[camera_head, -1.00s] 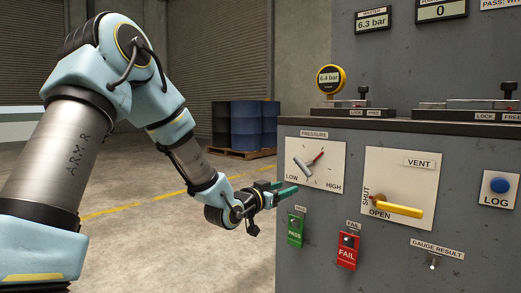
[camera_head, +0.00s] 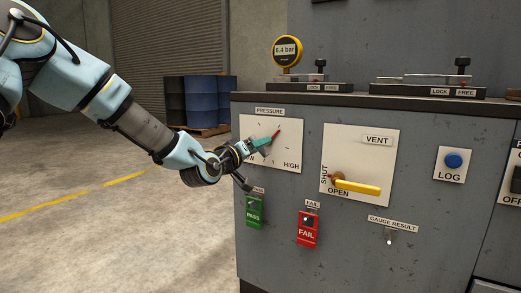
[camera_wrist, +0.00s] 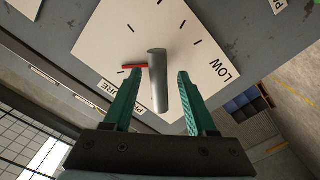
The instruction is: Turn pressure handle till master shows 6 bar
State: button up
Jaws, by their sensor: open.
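The pressure dial (camera_head: 289,130) is a pale plate on the grey cabinet front, with LOW and HIGH marks. Its grey handle (camera_wrist: 158,95) stands out from the plate in the wrist view, with a red pointer (camera_wrist: 136,66) beside it. My gripper (camera_wrist: 160,74) is open, with one green finger on each side of the handle. I cannot tell whether either finger touches it. In the head view my gripper (camera_head: 262,146) is at the dial and hides the handle.
The vent plate (camera_head: 362,150) with its yellow lever (camera_head: 357,187) is right of the dial, the lever near OPEN. The green PASS tag (camera_head: 254,212) and red FAIL tag (camera_head: 307,229) hang below. The blue LOG button (camera_head: 453,161) is further right. Floor at left is clear.

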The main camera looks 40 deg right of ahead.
jog(key=shift+x, duration=0.9)
jog(key=shift+s, duration=0.1)
grip_shut()
